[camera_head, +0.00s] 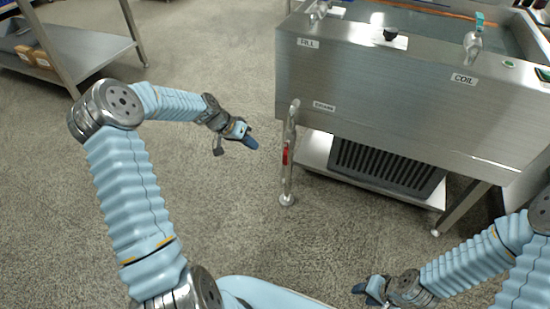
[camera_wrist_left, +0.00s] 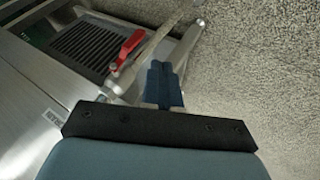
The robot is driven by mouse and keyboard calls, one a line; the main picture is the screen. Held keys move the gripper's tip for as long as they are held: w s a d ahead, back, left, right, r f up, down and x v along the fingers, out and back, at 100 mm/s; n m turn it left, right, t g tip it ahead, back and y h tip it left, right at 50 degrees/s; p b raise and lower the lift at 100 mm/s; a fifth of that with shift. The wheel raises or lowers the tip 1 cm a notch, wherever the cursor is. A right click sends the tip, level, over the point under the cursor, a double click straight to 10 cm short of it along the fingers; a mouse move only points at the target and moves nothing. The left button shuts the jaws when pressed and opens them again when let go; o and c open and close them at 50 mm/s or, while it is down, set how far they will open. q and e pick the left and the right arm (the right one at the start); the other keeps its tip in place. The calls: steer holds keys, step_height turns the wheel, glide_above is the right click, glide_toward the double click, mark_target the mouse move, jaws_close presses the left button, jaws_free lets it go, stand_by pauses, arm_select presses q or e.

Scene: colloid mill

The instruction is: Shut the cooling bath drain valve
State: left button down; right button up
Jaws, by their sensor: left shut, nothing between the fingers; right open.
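The drain valve's red handle (camera_head: 285,154) is on a vertical steel pipe (camera_head: 288,180) at the left end of the steel bath (camera_head: 400,110), near the DRAIN label (camera_head: 324,106). In the left wrist view the red lever (camera_wrist_left: 128,46) lies beyond and a little left of my fingertips. My left gripper (camera_head: 250,142) is shut and empty, left of the handle and apart from it; its blue fingers (camera_wrist_left: 162,85) are together in the left wrist view. My right gripper (camera_head: 366,290) is open, low at the bottom of the head view, far from the valve.
The bath carries a FILL tap (camera_head: 319,10), a black knob (camera_head: 390,34) and a COIL tap (camera_head: 473,42) on top. A dark grated unit (camera_head: 385,168) stands on its lower shelf. A steel shelf table (camera_head: 75,45) is at upper left. The floor between is clear.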

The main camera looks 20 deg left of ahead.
mark_target(285, 160)
arm_select(q)
steer(key=shift+w+a+r, duration=0.2)
steer(key=shift+a+r, duration=0.55)
steer(key=shift+a, duration=0.2)
steer(key=shift+f, duration=0.15)
steer(key=w+d+f, duration=0.3)
steer(key=d+f, duration=0.4)
steer(key=d, duration=0.1)
steer(key=shift+w+d+f, duration=0.35)
steer(key=shift+f, duration=0.05)
